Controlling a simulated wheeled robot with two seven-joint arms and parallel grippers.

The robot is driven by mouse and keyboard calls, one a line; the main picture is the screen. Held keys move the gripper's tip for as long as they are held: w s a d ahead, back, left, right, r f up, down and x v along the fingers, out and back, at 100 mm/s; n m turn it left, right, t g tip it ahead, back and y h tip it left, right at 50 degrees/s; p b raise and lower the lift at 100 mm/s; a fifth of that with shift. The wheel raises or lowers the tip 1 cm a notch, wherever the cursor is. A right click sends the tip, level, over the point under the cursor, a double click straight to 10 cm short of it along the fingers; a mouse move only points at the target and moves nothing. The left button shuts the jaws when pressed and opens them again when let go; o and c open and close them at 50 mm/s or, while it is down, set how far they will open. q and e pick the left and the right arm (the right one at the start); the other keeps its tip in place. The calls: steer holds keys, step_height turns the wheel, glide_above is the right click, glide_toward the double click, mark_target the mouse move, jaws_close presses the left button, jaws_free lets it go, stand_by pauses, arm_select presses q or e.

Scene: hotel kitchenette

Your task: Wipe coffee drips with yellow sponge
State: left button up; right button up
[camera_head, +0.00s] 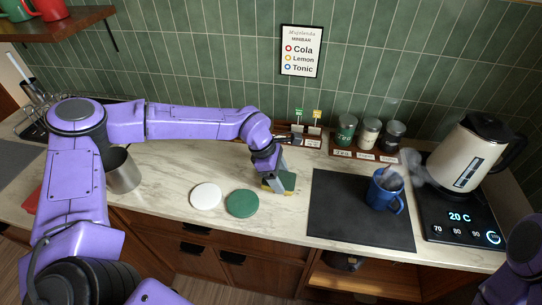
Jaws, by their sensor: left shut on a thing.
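The yellow sponge (287,185), with a green side, is on or just above the pale marble counter (160,205); I cannot tell if it touches. My left gripper (275,178) reaches down from above and is shut on the sponge, hiding part of it. No coffee drips can be made out; any under the sponge are hidden. Part of my right arm shows at the lower right corner, but its gripper is out of view.
A white coaster (206,197) and a green coaster (243,204) lie left of the sponge. To the right are a dark mat (340,225), a steaming blue mug (386,192) and a kettle (466,155). Jars (369,134) stand behind. A metal cup (122,172) stands left.

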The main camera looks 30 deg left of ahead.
arm_select(q)
steer(key=shift+s+a+p, duration=0.2)
steer(key=shift+a+p, duration=0.1)
steer(key=shift+a, duration=0.3)
steer(key=shift+s+a+r, duration=0.1)
steer(key=shift+a+r, duration=0.1)
steer(key=shift+a, duration=0.15)
steer(key=shift+a+r+p, duration=0.1)
steer(key=shift+r+p, duration=0.2)
steer(key=shift+p, duration=0.3)
steer(key=shift+r+p, duration=0.6)
steer(key=shift+r, duration=0.15)
steer(key=shift+d+r+p, duration=0.2)
steer(key=shift+r+p, duration=0.65)
steer(key=shift+r, duration=0.35)
steer(key=shift+a+r+p, duration=0.15)
steer(key=shift+r+p, duration=0.75)
steer(key=shift+r, duration=0.2)
